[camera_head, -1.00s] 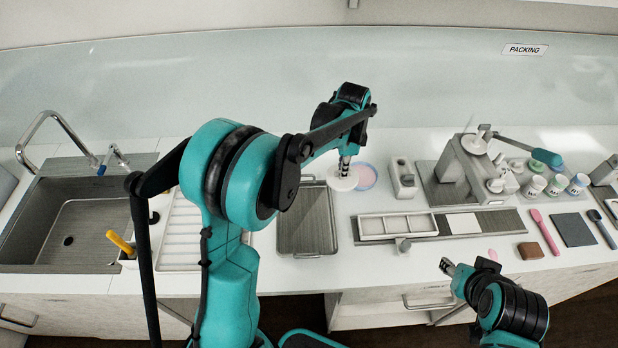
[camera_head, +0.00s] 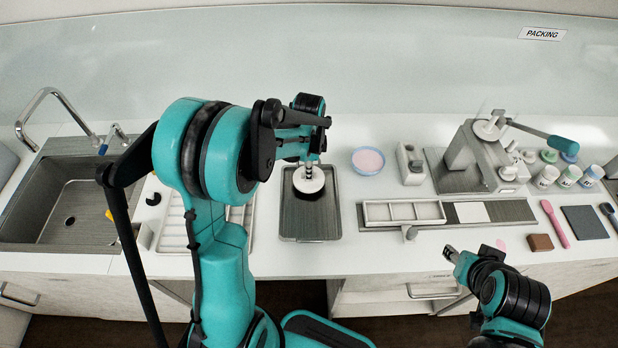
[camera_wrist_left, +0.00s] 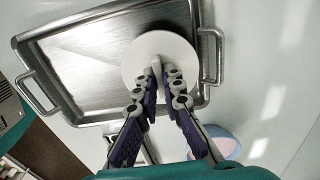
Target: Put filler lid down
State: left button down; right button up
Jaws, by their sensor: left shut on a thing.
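The filler lid (camera_head: 309,179) is a round white disc with a small upright handle. My left gripper (camera_head: 308,163) is shut on that handle and holds the lid over the grey metal tray (camera_head: 288,226). In the left wrist view the lid (camera_wrist_left: 143,50) lies over one end of the tray (camera_wrist_left: 60,50), with the gripper (camera_wrist_left: 155,72) closed on its handle. A dark shadow shows under the lid in the head view, so it looks raised above the tray floor. My right gripper (camera_head: 450,252) is at the counter's front edge, away from the lid; its jaws are too small to read.
A bowl with pink contents (camera_head: 368,160) stands right of the tray. A white ribbed rack (camera_head: 177,236) is to its left, beside the sink (camera_head: 70,215). A white sectioned mould (camera_head: 402,212) and the filler machine (camera_head: 470,155) stand further right.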

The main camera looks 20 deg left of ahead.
pick_arm(q)
notch_tip(320, 180, down, 3)
jog(key=shift+r+b, duration=0.1)
jog(key=shift+b, duration=0.2)
jog(key=c, duration=1.7)
grip_release()
